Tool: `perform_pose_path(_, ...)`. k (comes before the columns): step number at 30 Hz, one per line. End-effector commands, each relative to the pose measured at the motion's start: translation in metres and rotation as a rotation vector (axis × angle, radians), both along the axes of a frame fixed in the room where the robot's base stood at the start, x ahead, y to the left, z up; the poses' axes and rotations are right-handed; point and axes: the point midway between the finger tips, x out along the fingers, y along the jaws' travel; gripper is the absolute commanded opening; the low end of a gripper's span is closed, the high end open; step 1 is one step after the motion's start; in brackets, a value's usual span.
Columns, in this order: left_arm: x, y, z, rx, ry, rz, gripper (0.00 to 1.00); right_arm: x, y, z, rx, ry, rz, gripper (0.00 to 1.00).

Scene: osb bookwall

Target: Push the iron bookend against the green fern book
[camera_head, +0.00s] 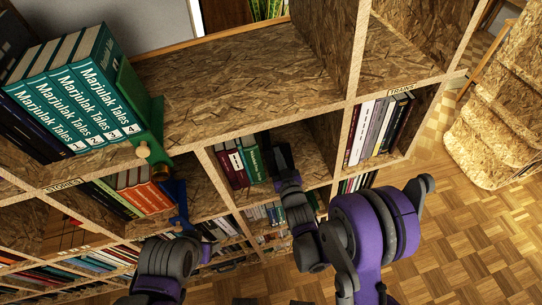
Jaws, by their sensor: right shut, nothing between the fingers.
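The green fern book (252,158) stands upright at the right end of a short row of books in the middle shelf compartment. A dark upright shape just right of it appears to be the iron bookend (267,151). It is small and partly hidden, so I cannot tell whether it touches the book. My right gripper (283,158) reaches into this compartment, right of the dark shape. It is shut with nothing held.
Upright dividers bound the compartment, with free room right of my right gripper. Marjulak Tales volumes (77,92) and a green bookend (148,130) stand on the upper left shelf.

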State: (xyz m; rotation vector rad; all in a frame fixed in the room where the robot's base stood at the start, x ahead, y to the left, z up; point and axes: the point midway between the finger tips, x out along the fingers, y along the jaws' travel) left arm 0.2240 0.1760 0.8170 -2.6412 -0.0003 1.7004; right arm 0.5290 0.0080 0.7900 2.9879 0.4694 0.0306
Motion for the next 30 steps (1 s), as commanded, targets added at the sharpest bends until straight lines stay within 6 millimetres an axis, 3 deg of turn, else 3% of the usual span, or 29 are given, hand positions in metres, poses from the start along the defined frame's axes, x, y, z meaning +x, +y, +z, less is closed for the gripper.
perform_pose_path(13, 0.000, 0.000, 0.005, 0.000, -0.002, 0.000, 0.55, -0.005, 0.015, -0.002, 0.000, 0.002, 0.005, 0.00)
perform_pose_path(25, 0.000, 0.000, -0.005, 0.000, 0.001, 0.000, 0.55, -0.004, 0.006, -0.002, 0.000, 0.001, 0.003, 0.00)
perform_pose_path(30, -0.001, 0.000, -0.011, 0.000, 0.004, 0.000, 0.55, -0.019, 0.001, -0.002, 0.001, 0.002, 0.003, 0.00)
